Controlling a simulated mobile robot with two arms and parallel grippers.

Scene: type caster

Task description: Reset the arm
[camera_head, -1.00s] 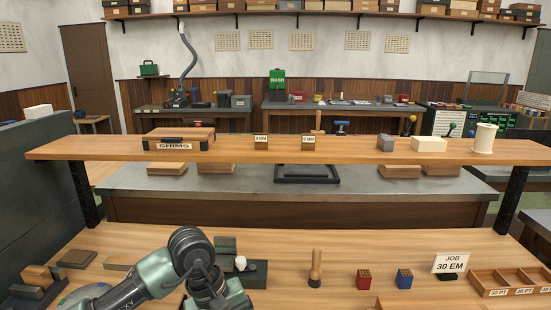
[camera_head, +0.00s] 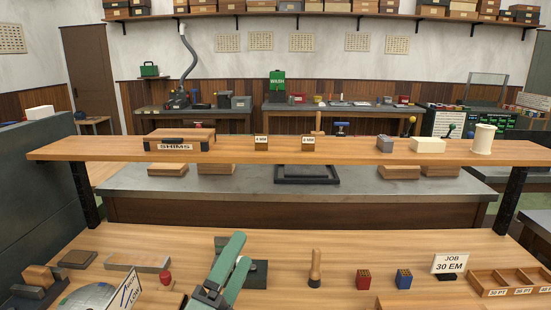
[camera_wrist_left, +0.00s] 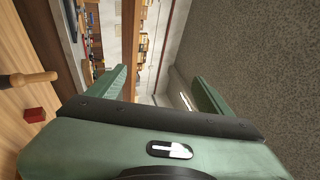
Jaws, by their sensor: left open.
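My left gripper (camera_head: 236,262) shows in the head view at the lower middle, above the wooden bench (camera_head: 330,245). Its two green fingers are apart with nothing between them. In the left wrist view the same gripper (camera_wrist_left: 160,90) has its green fingers spread wide, with only the distant room between them. Behind it in the head view is a dark block fixture (camera_head: 258,274), partly hidden by the fingers. My right gripper does not show.
Right of the gripper stand a wooden-handled tool (camera_head: 315,268), a red block (camera_head: 363,280), a blue block (camera_head: 404,279), a job sign (camera_head: 451,264) and a divided tray (camera_head: 497,284). A red-knobbed piece (camera_head: 166,279) stands to the left. A raised shelf (camera_head: 230,152) crosses above the bench.

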